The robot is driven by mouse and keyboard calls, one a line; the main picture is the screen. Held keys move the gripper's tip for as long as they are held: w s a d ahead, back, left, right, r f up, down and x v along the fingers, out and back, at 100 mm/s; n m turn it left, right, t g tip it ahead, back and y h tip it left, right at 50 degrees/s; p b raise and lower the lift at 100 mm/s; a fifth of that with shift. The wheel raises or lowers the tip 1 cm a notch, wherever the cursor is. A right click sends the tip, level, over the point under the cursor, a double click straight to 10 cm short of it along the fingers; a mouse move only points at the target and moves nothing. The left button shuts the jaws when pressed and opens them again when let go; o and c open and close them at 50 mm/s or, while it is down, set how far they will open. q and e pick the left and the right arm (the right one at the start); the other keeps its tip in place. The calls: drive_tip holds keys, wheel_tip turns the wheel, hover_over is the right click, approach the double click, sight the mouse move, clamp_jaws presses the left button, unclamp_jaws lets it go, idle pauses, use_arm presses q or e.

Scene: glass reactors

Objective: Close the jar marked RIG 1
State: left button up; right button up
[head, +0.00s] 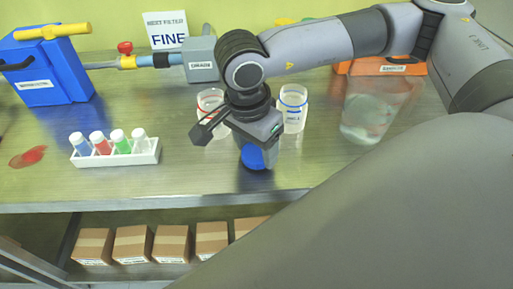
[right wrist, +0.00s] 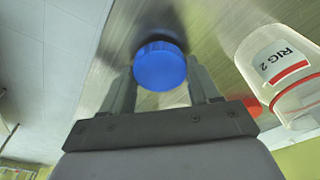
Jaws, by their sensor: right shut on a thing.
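My right gripper (head: 260,146) is shut on a blue lid (head: 253,158) over the front of the metal bench. The right wrist view shows the lid (right wrist: 160,66) between its two fingers; its height above the bench is hard to tell. Behind the gripper stands a clear jar with a blue ring (head: 292,108), its label too small to read surely. A red-ringed jar (head: 212,104) stands to its left, partly hidden by my arm. The right wrist view shows a red-striped jar (right wrist: 280,65) marked RIG 2. My left gripper is out of view.
A red lid (right wrist: 251,105) shows partly behind the gripper. A white rack (head: 117,153) holds several coloured vials. A blue box (head: 47,75), a grey box (head: 202,58), a clear vessel (head: 368,118) and an orange tray (head: 378,67) stand farther out. A red spill (head: 28,156) lies left.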

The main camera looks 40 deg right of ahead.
sight(257, 152)
wheel_tip(257, 152, up, 19)
idle(0.5)
